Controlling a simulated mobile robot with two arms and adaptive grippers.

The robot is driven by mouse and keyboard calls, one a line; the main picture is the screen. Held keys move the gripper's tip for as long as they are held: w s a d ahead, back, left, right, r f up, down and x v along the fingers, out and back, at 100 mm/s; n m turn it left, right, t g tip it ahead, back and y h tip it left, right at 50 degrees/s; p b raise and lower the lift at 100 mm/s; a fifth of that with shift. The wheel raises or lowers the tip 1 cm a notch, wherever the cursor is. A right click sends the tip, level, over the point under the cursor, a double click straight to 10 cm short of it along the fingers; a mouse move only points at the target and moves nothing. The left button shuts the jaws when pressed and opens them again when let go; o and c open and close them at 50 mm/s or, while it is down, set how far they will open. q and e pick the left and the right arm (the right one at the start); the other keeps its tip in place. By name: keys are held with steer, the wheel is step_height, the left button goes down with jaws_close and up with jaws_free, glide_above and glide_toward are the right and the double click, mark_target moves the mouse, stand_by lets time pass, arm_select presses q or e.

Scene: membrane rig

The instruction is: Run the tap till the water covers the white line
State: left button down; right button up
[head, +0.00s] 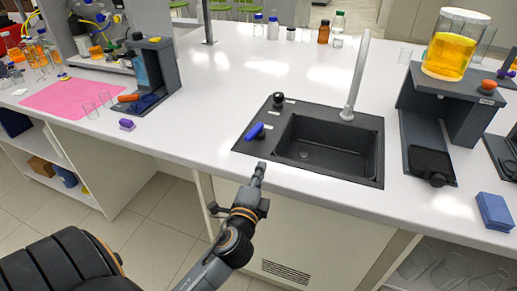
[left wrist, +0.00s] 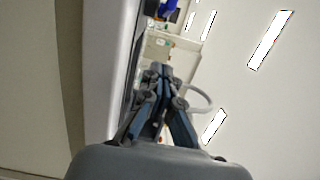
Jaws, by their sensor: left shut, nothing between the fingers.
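The black sink (head: 330,148) is set into the white counter. A grey tap (head: 357,80) stands at its back right, and I see no water running from it. A blue lever (head: 254,131) and a black knob (head: 278,99) sit on the sink's left ledge. The basin looks empty apart from its drain, and I cannot make out a white line. My left gripper (head: 260,170) is shut and empty at the counter's front edge, in front of the blue lever and apart from it. The shut fingers also show in the left wrist view (left wrist: 160,72). My right gripper is out of view.
A dark stand with a beaker of yellow liquid (head: 449,55) is right of the sink. Blue boxes (head: 494,211) lie at the front right. A dark rig (head: 155,75) and a pink mat (head: 75,97) are on the left.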

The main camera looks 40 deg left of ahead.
arm_select(q)
steer(key=p+x, duration=0.2)
steer(key=x, duration=0.8)
steer(key=shift+w+a, duration=0.1)
steer(key=shift+w, duration=0.05)
steer(key=a, duration=0.2)
steer(key=shift+s+a+f+p, duration=0.1)
steer(key=shift+s+a+p, duration=0.2)
steer(key=shift+a+p, duration=0.1)
steer(key=shift+s+a, duration=0.15)
steer(key=shift+a, duration=0.4)
